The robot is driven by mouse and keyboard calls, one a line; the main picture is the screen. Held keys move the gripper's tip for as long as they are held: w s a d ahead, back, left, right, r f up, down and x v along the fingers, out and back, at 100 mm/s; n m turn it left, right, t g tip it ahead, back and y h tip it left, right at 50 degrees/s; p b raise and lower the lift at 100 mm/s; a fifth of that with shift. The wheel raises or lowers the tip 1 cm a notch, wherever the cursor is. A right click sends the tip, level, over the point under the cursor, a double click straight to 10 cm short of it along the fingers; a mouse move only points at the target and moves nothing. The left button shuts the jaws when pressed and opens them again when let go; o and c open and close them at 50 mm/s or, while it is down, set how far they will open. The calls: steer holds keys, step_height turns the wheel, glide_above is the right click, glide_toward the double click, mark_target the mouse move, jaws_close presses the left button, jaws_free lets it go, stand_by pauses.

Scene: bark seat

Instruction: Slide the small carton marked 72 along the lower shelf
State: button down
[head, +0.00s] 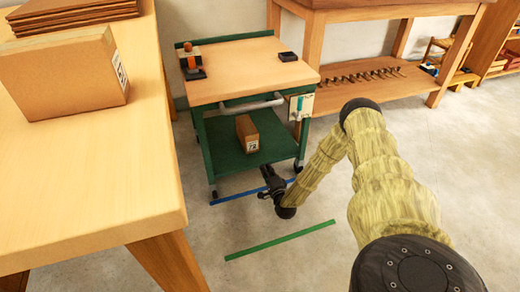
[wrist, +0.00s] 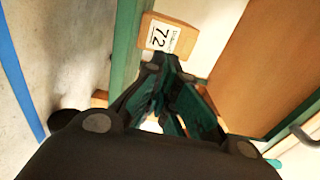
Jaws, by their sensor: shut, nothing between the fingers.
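The small carton (head: 247,132) marked 72 stands upright on the green lower shelf (head: 221,143) of a cart, its label towards the front. In the wrist view the carton (wrist: 184,39) is at the top centre, just beyond my fingers, with its label turned sideways. My gripper (head: 267,172) is in front of the cart, close to the shelf's front edge. My gripper (wrist: 170,78) is shut and empty in the wrist view. It looks apart from the carton; the exact gap is hard to judge.
The cart's wooden top (head: 240,68) overhangs the shelf. A white plate (head: 301,104) hangs at its right front. A wooden table (head: 80,180) with a larger carton (head: 65,75) stands at left. Blue tape (head: 235,193) and green tape (head: 280,240) mark the floor.

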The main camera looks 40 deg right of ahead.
mark_target(255, 146)
steer(key=b+x, duration=0.4)
steer(key=x, duration=0.8)
steer(key=shift+w+d+f+b, duration=0.1)
steer(key=shift+f+b, duration=0.1)
steer(key=shift+b, duration=0.1)
steer(key=shift+w+d+r, duration=0.15)
steer(key=shift+w+d, duration=0.1)
steer(key=shift+w, duration=0.45)
